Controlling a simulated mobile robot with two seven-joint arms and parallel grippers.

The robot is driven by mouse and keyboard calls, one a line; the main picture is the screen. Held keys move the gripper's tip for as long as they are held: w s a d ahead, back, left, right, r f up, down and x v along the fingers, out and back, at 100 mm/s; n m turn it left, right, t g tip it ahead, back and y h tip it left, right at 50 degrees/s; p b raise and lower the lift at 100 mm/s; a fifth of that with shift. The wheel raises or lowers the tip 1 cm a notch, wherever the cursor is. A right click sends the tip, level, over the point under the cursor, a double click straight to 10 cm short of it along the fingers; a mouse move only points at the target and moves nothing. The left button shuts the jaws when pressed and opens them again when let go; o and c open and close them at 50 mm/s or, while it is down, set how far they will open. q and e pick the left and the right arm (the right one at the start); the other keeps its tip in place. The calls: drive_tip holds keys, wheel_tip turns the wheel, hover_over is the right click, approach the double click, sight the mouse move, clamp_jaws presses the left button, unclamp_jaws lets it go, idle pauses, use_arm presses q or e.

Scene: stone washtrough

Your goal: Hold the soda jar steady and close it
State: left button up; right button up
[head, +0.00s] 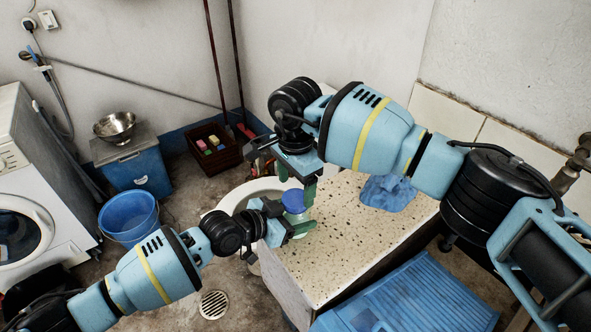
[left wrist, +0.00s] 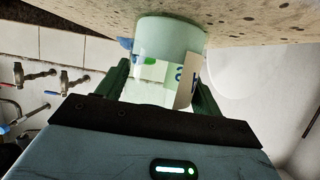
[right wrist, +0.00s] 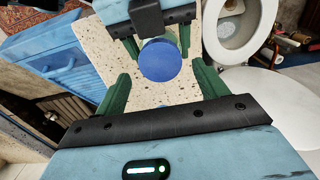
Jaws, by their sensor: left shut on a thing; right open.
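The soda jar (head: 296,217) is a pale green jar standing upright on the speckled stone top, with a printed label in the left wrist view (left wrist: 170,40). Its round blue lid (head: 292,200) sits on top; I cannot tell whether it is tightened. My left gripper (head: 294,229) is shut on the jar's body from the side. My right gripper (head: 296,183) is open above it, pointing down. In the right wrist view the lid (right wrist: 160,61) lies between its fingers, with a gap on each side.
The speckled stone top (head: 335,240) is mostly clear. A crumpled blue cloth (head: 388,193) lies at its back right. A white toilet (right wrist: 237,25) stands beside the trough, with a blue bucket (head: 128,217) farther left.

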sight(295, 198)
drive_tip(key=shift+f, duration=1.5)
drive_tip(key=c, duration=1)
drive_tip(key=m, duration=0.4)
drive_tip(key=shift+m, duration=0.4)
drive_tip(key=m, duration=0.5)
drive_tip(key=o, duration=1.1)
drive_tip(key=shift+c, duration=0.2)
drive_tip(key=shift+r, duration=0.1)
